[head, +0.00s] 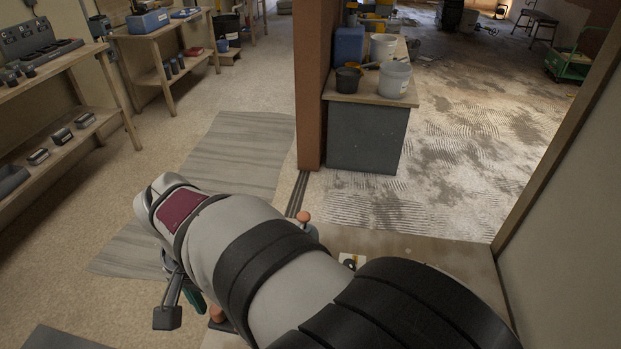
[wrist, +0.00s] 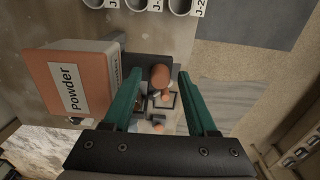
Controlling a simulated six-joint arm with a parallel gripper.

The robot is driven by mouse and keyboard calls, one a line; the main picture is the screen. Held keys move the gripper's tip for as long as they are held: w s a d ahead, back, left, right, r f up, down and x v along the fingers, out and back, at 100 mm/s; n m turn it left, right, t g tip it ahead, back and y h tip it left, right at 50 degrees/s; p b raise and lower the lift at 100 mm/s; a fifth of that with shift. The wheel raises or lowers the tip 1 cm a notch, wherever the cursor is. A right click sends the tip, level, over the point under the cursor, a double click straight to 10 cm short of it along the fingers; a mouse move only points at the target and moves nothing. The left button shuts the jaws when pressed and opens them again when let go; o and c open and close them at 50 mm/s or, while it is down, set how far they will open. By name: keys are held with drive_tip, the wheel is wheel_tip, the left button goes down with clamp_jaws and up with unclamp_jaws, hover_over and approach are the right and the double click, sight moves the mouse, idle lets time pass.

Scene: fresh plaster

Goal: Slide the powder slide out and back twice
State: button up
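In the wrist view, an orange-and-grey box labelled "Powder" (wrist: 72,88) is at the left. Beside it, a dark block (wrist: 134,66) carries a rounded copper-coloured knob (wrist: 159,77); I take this to be the powder slide, though its shape is partly hidden. My gripper (wrist: 160,75) has two green fingers spread apart, with the knob showing between their tips. A gap shows on both sides, so nothing is gripped. I cannot tell how deep the tips reach. In the head view my arm hides most of this station; only a bit of green finger shows.
Smaller orange knobs (wrist: 158,126) and a dark square frame sit beyond the knob in the wrist view. Grey cups (wrist: 180,6) with J labels line the top. In the head view, a shelf bench (head: 60,75) stands left and a bucket table (head: 368,125) stands beyond the pillar. Floor between is open.

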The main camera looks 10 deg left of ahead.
wheel_tip(320, 180, up, 8)
idle(0.6)
